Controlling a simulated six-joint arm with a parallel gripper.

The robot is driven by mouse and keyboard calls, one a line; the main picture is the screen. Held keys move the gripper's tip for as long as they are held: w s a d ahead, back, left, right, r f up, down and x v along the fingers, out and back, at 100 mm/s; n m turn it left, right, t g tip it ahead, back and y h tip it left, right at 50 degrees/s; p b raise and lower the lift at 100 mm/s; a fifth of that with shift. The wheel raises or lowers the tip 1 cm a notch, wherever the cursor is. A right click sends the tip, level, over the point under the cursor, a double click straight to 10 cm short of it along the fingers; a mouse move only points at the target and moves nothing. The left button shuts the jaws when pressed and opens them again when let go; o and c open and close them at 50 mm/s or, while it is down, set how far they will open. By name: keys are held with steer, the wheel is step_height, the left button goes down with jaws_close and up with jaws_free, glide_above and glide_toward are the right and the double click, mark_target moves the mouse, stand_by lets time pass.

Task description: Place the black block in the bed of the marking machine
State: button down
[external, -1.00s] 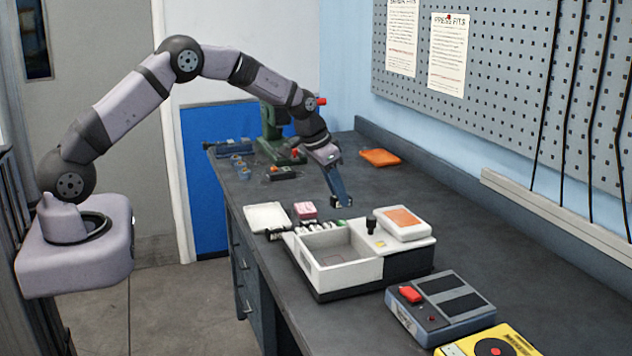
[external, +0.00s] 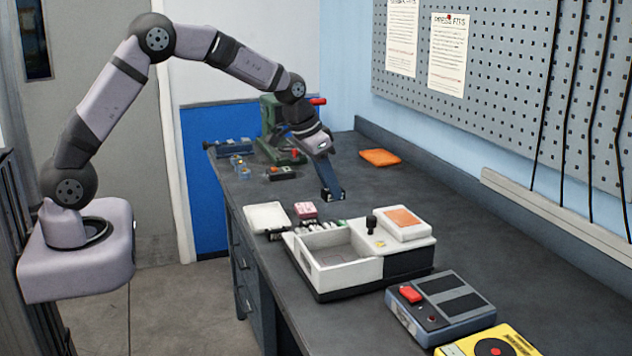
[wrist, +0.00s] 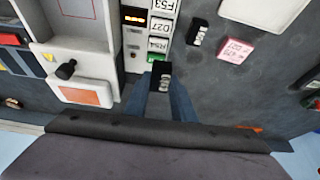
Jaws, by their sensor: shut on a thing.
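The marking machine (external: 390,268) is a white and black box on the bench with an open square bed (external: 335,256) at its left. A black knob and an orange panel are on its right part. It also shows at the left of the wrist view (wrist: 105,40). My gripper (external: 332,194) is above the bench, behind the machine and apart from it. In the wrist view its blue-grey fingers (wrist: 162,88) are shut on a small black block (wrist: 161,71) with pale round marks on one end. The fingers hide the block's sides.
Beside the machine are several white labelled tiles (wrist: 158,28), another dark block (wrist: 197,32), a pink box (external: 305,210) and a white tray (external: 267,217). An orange pad (external: 380,158) lies behind. A grey-blue device (external: 440,308) and a yellow one (external: 490,344) stand in front.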

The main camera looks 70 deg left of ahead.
steer(key=s+d+m, duration=0.2)
steer(key=s+d, duration=0.7)
steer(key=s, duration=0.4)
steer(key=w+d+r+m+g+h, duration=0.1)
steer(key=w+d+m+g+h, duration=0.1)
steer(key=m, duration=0.6)
steer(key=w+d+r+m+g+h+b, duration=0.1)
steer(key=w+d+r+m+g+h, duration=0.1)
steer(key=w+d+m, duration=0.2)
steer(key=shift+w+d+m+h, duration=0.25)
steer(key=shift+w+m, duration=0.7)
steer(key=shift+m, duration=1.15)
steer(key=p, duration=0.3)
glide_above(334, 262)
steer(key=shift+f, duration=5)
steer(key=shift+w+f, duration=0.1)
steer(key=shift+f, duration=0.1)
steer(key=c, duration=1.5)
jaws_free()
